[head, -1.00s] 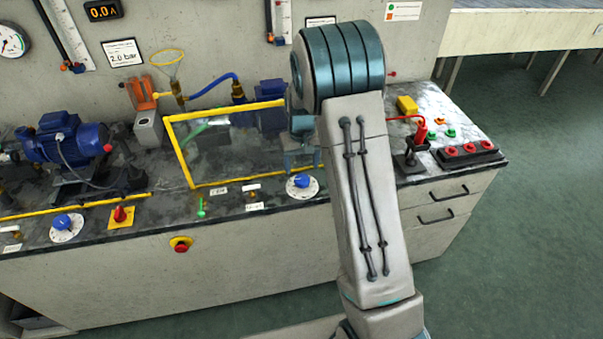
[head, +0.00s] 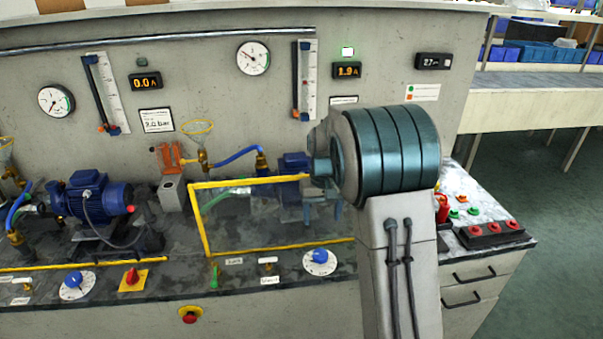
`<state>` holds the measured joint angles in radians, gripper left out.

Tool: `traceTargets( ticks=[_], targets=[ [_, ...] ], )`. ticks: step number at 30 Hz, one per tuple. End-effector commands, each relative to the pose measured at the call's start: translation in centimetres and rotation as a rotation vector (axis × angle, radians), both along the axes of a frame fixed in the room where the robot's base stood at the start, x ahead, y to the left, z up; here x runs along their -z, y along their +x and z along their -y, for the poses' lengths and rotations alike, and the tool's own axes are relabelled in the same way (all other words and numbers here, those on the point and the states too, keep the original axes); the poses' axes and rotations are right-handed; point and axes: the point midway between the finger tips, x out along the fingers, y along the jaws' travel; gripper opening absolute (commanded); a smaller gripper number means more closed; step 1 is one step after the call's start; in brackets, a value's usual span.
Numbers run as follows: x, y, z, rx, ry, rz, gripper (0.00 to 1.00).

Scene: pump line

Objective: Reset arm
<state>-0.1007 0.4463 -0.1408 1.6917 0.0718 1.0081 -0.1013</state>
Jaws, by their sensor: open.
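My arm rises at the right of centre in the head view, and its large teal-banded joint hides part of the bench. My gripper (head: 322,212) shows small and partly hidden just left of that joint, with its two fingers pointing down and apart. It is open, with nothing seen between the fingers. It is in front of or above the right part of the yellow-framed clear guard (head: 204,222); I cannot tell whether it touches it. A blue pump motor (head: 292,165) stands behind the guard.
The back panel has gauges (head: 253,58) and a lit 1.9 A display (head: 347,71). Open floor (head: 540,240) lies right.

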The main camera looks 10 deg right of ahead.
Motion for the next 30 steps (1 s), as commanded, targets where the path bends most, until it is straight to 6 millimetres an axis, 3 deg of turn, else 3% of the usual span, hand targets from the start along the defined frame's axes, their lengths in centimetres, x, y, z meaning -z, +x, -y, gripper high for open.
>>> traceTargets(
  ticks=[5,8,18,23,30],
  targets=[
    [-1.3,-1.2,0.0,0.004,0.006,0.015,0.64],
    [-3.1,-3.4,0.0,0.011,0.013,0.037,0.64],
    [-8.1,-13.8,-0.2,0.025,0.032,0.131,0.64],
    [-9.0,-18.9,-0.3,0.028,0.029,0.176,0.64],
    [-8.5,-25.5,-0.4,0.033,0.016,0.234,0.64]
  ],
)
